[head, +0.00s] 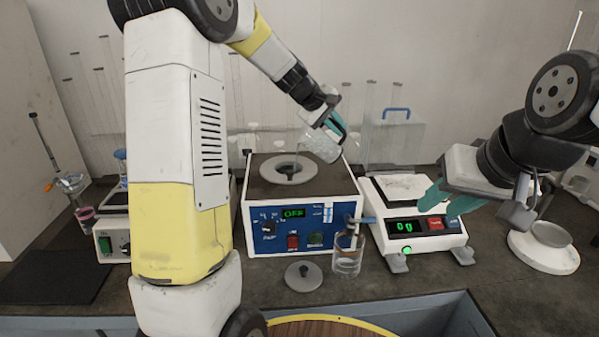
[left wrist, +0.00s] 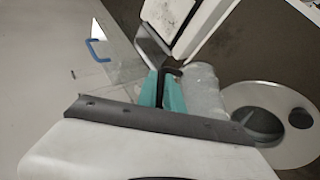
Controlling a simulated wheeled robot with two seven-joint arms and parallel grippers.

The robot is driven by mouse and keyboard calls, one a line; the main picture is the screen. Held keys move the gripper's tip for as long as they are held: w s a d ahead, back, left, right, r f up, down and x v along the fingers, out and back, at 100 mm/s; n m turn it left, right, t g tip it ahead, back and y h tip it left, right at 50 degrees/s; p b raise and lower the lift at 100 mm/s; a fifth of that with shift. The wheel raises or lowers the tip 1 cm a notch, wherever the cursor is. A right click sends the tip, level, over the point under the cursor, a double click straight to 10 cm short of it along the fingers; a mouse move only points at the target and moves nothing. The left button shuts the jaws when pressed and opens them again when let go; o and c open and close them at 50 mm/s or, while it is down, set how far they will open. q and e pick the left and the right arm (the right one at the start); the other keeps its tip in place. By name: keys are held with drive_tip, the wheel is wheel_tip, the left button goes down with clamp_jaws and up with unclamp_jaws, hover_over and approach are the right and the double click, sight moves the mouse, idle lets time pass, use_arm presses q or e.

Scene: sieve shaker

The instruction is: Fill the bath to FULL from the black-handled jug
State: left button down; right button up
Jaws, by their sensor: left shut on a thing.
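My left gripper (head: 334,124) is shut on the black handle of the clear jug (head: 321,145). The jug is tilted above the bath (head: 302,229), its mouth toward the round opening in the grey ring (head: 288,169) on top. The left wrist view shows the black handle between the teal fingers, the tilted jug (left wrist: 205,92) and the ring (left wrist: 295,150) beside it. I cannot make out a water stream or the level inside the bath. The bath's display reads OFF; a small gauge strip (head: 328,213) is on its front. My right gripper (head: 448,200) is open and empty before the balance.
The balance (head: 417,224) reads 0 g, right of the bath. A grey lid (head: 303,275) and a glass beaker (head: 347,255) stand in front of the bath. A white dish (head: 544,248) is at the right. Tall glass tubes stand behind.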

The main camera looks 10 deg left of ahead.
use_arm(q)
drive_tip(key=shift+s+a+r+n+t+h+p, duration=0.1)
drive_tip(key=shift+a+n+t+h+p, duration=0.15)
drive_tip(key=shift+h+p, duration=0.25)
drive_tip(key=shift+s+a+n+t+h+p, duration=0.1)
drive_tip(key=shift+a+t+h+p, duration=0.05)
drive_tip(key=shift+a+h+p, duration=0.3)
idle(1.2)
drive_tip(key=shift+d, duration=0.2)
drive_tip(key=shift+w+d+y, duration=0.15)
drive_tip(key=shift+d+y, duration=0.4)
drive_tip(key=shift+d+g+y, duration=0.2)
drive_tip(key=shift+g+y, duration=0.2)
drive_tip(key=shift+w+a, duration=0.1)
drive_tip(key=w+d+f+m+g+y+b, duration=0.2)
drive_tip(key=d+f+g+y+b, duration=0.1)
drive_tip(key=y, duration=0.5)
drive_tip(key=d+f+b, duration=0.1)
drive_tip(key=d+f, duration=0.1)
drive_tip(key=d, duration=0.1)
drive_tip(key=shift+d+b, duration=0.3)
drive_tip(key=shift+b, duration=0.1)
drive_tip(key=shift+f+m, duration=0.1)
drive_tip(key=shift+m, duration=0.15)
